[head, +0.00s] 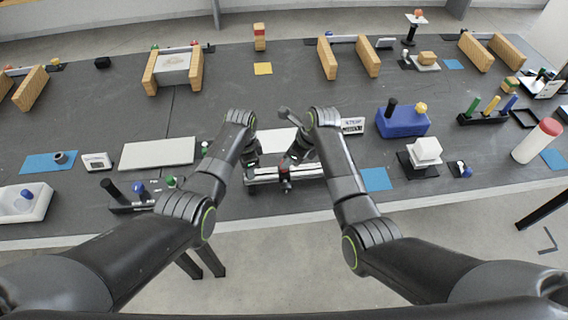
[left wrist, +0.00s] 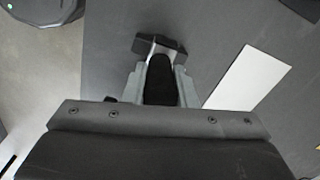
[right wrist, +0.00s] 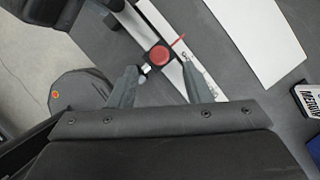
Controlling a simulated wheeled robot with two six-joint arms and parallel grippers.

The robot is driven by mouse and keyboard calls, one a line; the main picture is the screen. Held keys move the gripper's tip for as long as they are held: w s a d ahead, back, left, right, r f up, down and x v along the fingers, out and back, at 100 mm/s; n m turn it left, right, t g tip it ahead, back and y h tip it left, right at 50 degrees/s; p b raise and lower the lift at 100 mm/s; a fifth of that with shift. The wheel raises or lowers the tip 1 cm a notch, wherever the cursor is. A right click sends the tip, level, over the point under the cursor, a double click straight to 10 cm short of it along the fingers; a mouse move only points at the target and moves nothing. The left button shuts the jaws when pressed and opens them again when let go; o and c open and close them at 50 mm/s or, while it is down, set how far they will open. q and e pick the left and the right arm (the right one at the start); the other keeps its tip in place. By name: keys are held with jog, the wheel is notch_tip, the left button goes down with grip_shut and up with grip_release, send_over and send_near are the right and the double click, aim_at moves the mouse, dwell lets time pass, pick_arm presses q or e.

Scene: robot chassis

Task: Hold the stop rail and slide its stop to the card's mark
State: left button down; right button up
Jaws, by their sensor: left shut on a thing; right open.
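The stop rail (head: 262,179) is a silver bar with dark ends near the table's front edge. Its stop (head: 286,185) has a red knob, seen closely in the right wrist view (right wrist: 160,55) with a thin red pointer beside it. My left gripper (head: 251,166) is shut on the rail's left end (left wrist: 158,46); its fingers hide much of that end. My right gripper (right wrist: 160,82) is open, its fingertips on either side of the rail near the red knob. The card (head: 352,125) stands behind right; in the right wrist view (right wrist: 308,105) its lettering is cut off and its mark is unreadable.
A white sheet (head: 278,139) lies just behind the rail. A blue block with pegs (head: 402,124), a blue mat (head: 376,180) and a white stacked piece (head: 426,151) are to the right. A white panel (head: 158,153) and a dark peg holder (head: 130,207) are to the left.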

jog(key=shift+x, duration=3.05)
jog(key=shift+c, duration=0.2)
grip_shut()
